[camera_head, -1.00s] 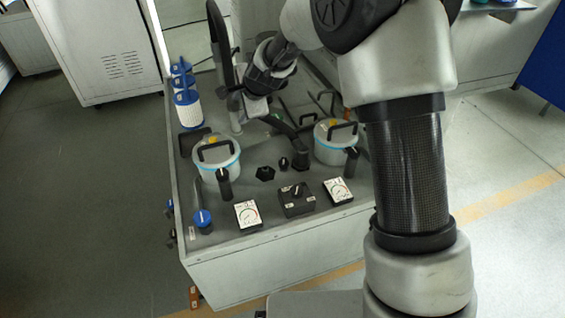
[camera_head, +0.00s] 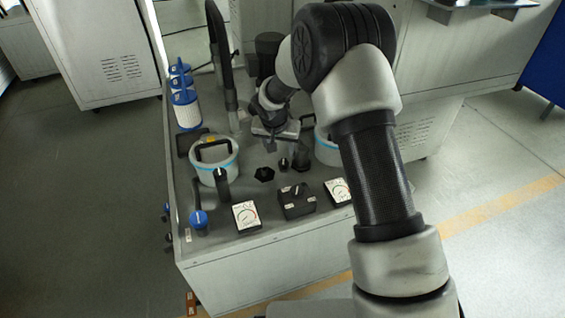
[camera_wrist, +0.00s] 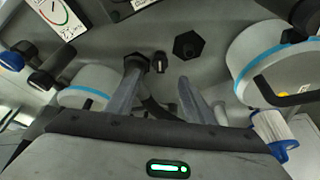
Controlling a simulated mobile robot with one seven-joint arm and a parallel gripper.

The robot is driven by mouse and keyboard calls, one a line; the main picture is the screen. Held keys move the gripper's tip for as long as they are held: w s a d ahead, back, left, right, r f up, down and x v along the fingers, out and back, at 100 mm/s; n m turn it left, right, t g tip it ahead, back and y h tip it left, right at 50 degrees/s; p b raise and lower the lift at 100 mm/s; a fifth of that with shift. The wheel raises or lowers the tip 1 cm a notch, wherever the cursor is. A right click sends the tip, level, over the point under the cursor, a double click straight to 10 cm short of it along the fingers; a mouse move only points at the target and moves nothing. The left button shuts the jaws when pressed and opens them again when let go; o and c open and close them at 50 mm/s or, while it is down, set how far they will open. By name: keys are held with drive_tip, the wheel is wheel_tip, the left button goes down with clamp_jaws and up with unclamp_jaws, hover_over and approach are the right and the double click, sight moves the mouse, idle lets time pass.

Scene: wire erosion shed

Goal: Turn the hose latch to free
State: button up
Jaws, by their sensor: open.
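A small black knob with a white mark (camera_wrist: 160,62), likely the hose latch, stands on the grey bench top between a black hexagonal fitting (camera_wrist: 188,44) and a black upright hose end (camera_wrist: 137,62). The knob (camera_head: 284,163) also shows in the head view. My gripper (camera_wrist: 159,78) is open and empty. Its two fingers point towards the knob from above the bench, and the knob appears just beyond the gap between them. In the head view my gripper (camera_head: 277,140) is behind the knob. Whether a finger touches the hose end cannot be told.
Lidded pots with blue bands stand on both sides; the left one (camera_head: 229,163) is clear, the right one (camera_head: 325,150) partly hidden by my arm. Dial gauges (camera_head: 246,214) and a black switch box (camera_head: 297,202) line the front. White filter cartridges (camera_head: 186,112) stand at back left.

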sight(283, 163)
drive_tip(key=b+x, duration=0.1)
drive_tip(key=x, duration=0.9)
drive_tip(key=shift+r, duration=0.1)
drive_tip(key=shift+c, duration=0.2)
